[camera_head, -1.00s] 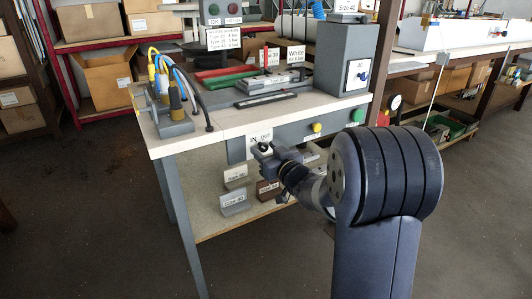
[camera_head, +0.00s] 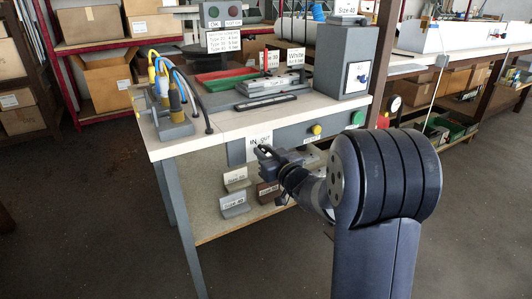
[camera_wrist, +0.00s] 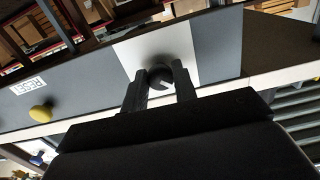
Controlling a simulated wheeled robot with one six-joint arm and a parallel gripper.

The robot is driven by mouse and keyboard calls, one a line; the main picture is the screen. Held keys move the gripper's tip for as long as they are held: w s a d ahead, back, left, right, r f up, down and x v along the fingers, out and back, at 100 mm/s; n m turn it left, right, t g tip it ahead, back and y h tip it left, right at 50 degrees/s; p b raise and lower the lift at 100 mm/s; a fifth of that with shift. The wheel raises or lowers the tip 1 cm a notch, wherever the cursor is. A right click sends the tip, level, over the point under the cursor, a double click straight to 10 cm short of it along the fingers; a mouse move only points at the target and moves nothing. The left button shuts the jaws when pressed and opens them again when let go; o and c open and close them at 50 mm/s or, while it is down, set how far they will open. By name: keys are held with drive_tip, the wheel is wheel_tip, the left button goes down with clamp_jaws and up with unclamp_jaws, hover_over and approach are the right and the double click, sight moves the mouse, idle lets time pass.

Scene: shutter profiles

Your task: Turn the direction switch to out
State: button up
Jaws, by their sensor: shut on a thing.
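The direction switch is a dark round knob (camera_wrist: 161,76) with a white mark, in front of a white plate (camera_head: 259,137) lettered IN and OUT on the bench's grey front panel. The plate (camera_wrist: 178,43) also shows, turned over, in the wrist view. My gripper (camera_wrist: 160,80) has one dark finger on each side of the knob and is shut on it. In the head view my gripper (camera_head: 264,152) covers the knob and the lower part of the plate. Which word the mark points to cannot be read.
A yellow button (camera_head: 316,129) and a green button (camera_head: 357,117) sit on the same panel, right of the switch. The white bench top (camera_head: 225,122) is just above. Small labelled profile pieces (camera_head: 235,204) stand on the shelf below.

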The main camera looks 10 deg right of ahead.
drive_tip(key=shift+r+p, duration=0.1)
drive_tip(key=shift+p, duration=0.3)
drive_tip(key=m+p, duration=0.3)
drive_tip(key=shift+r, duration=0.1)
drive_tip(key=m+p, duration=0.4)
drive_tip(key=m, duration=0.1)
drive_tip(key=shift+m, duration=0.4)
drive_tip(key=m+p, duration=0.2)
drive_tip(key=m, duration=0.2)
drive_tip(key=shift+p, duration=0.35)
drive_tip(key=shift+m+p, duration=1)
drive_tip(key=shift+m, duration=1.5)
drive_tip(key=o, duration=1)
drive_tip(key=shift+s, duration=0.1)
